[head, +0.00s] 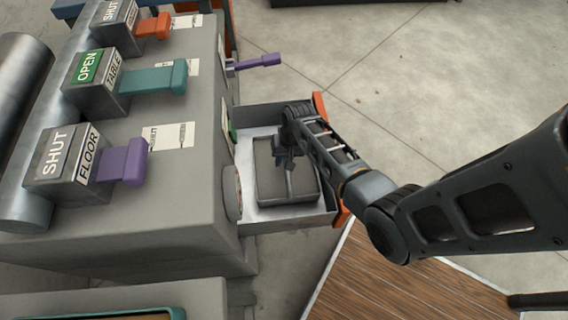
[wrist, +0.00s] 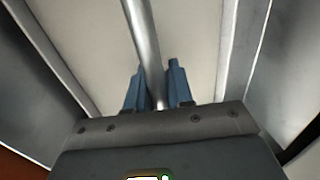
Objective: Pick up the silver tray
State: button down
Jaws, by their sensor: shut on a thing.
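The silver tray (head: 304,184) lies inside an open drawer (head: 285,216) at the middle of the head view. It is a grey rectangular piece with a bar across its middle. My gripper (head: 287,160) reaches down into the drawer over the tray. In the wrist view my gripper's blue fingers (wrist: 158,88) are shut on the silver bar (wrist: 143,35), which runs above a pale surface. The arm and gripper hide part of the tray. I cannot tell whether the tray is lifted off the drawer floor.
The drawer walls and its orange end (head: 320,105) stand close around my gripper. A grey machine (head: 185,215) with a purple lever (head: 122,166), a teal lever (head: 155,80) and an orange lever (head: 152,26) is on the left. A wooden platform (head: 400,285) lies lower right. Bare concrete floor is beyond.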

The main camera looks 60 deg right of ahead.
notch_tip(320, 180, up, 10)
jog(key=shift+r+p, duration=0.1)
jog(key=shift+p, duration=1)
jog(key=c, duration=1.5)
grip_release()
grip_shut()
